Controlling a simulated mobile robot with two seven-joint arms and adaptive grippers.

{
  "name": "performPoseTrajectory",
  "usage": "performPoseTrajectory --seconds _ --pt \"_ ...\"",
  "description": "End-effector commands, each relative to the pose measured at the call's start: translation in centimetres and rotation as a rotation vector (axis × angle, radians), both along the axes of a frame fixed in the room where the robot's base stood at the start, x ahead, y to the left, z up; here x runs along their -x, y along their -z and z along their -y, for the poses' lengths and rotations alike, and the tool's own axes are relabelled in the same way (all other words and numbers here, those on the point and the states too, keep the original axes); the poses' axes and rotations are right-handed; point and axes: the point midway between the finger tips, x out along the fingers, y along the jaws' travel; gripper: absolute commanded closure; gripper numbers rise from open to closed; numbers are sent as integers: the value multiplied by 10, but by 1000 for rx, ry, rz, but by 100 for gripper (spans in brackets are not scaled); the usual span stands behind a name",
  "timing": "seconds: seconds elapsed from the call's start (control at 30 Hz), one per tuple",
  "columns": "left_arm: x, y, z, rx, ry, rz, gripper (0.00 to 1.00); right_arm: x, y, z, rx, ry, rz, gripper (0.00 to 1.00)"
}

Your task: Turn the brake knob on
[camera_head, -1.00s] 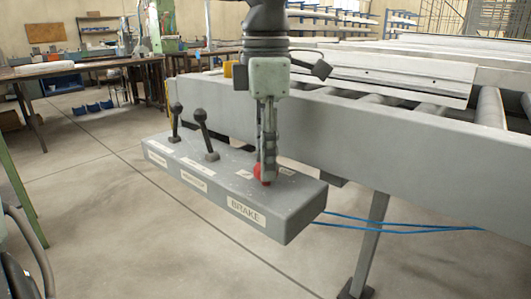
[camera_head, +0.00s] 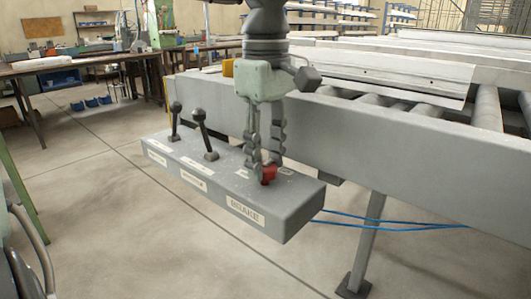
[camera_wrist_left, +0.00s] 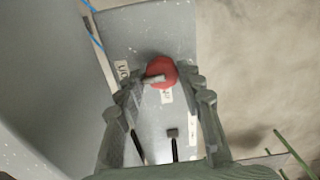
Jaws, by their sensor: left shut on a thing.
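The red brake knob (camera_head: 269,175) sits on top of the grey control box (camera_head: 300,198), near its right end, above the label reading BRAKE (camera_head: 245,212). My left gripper (camera_head: 265,165) points down over the box and is shut on the knob, with its fingers on either side. In the left wrist view the round red knob (camera_wrist_left: 161,70) lies between the fingertips, with a pale pointer bar across it towards the left. Small labels lie beside it, too small to read surely. My right gripper is not in view.
Two black levers, one farther left (camera_head: 175,120) and one nearer (camera_head: 204,134), stand on the same box left of my gripper. A grey roller conveyor (camera_head: 400,140) runs behind the box. Blue cables (camera_head: 385,226) hang below it. The floor in front is clear.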

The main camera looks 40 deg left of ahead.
Motion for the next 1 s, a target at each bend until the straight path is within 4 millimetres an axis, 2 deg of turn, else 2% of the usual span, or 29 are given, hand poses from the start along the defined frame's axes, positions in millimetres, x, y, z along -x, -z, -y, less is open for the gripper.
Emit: performPoseTrajectory --seconds 0.23,0.7,0.73,0.87,1.0 --pt "0 -1 0 0 61 3 92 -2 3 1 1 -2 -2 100" --pt "-1 -1 0 -1 72 3 92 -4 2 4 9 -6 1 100" --pt "-1 -1 0 -1 71 3 60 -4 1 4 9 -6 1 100" --pt "0 -1 0 0 71 2 43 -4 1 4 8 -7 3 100" --pt "0 0 0 0 70 2 42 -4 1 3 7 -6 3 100"
